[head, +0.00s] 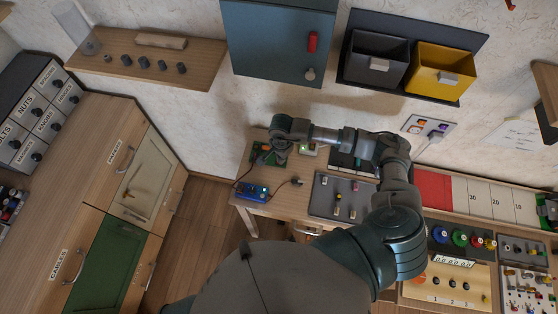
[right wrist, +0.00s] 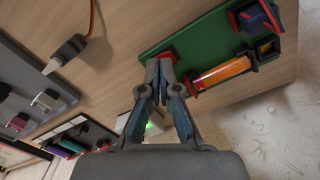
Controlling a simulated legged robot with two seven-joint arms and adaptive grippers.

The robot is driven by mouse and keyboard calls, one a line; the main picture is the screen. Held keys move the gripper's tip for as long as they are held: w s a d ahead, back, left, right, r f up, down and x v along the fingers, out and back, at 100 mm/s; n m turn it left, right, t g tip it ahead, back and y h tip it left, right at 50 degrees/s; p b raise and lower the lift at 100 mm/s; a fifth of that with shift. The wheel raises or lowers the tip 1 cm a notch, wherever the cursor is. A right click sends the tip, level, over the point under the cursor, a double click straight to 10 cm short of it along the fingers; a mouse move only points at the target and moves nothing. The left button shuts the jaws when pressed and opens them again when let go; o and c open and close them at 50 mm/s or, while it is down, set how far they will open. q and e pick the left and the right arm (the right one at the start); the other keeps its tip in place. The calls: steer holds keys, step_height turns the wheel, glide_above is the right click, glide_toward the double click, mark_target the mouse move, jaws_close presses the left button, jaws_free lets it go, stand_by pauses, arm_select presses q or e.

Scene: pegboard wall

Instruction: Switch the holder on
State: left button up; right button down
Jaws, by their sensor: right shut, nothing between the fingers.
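The holder is a green board (right wrist: 205,45) with an orange cylinder (right wrist: 222,72) held between dark and red end pieces. It lies on the wooden table, and part of it shows in the head view (head: 258,153) behind my gripper. A small red part (right wrist: 165,54) sits at the board's edge, partly hidden by my fingertips; I cannot tell its switch position. My right gripper (right wrist: 160,68) is shut and empty, its tips at that red part. I cannot tell whether they touch it. It also shows in the head view (head: 272,158). My left gripper is not in view.
A blue device (head: 252,190) with a lead ending in a dark probe (right wrist: 67,50) lies near the table's left edge. A grey mat (head: 335,207) with small parts lies to the right. A small box with a green light (head: 309,149) stands near the wall.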

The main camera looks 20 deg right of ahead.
steer(key=shift+r+p, duration=1.55)
steer(key=shift+r, duration=1.65)
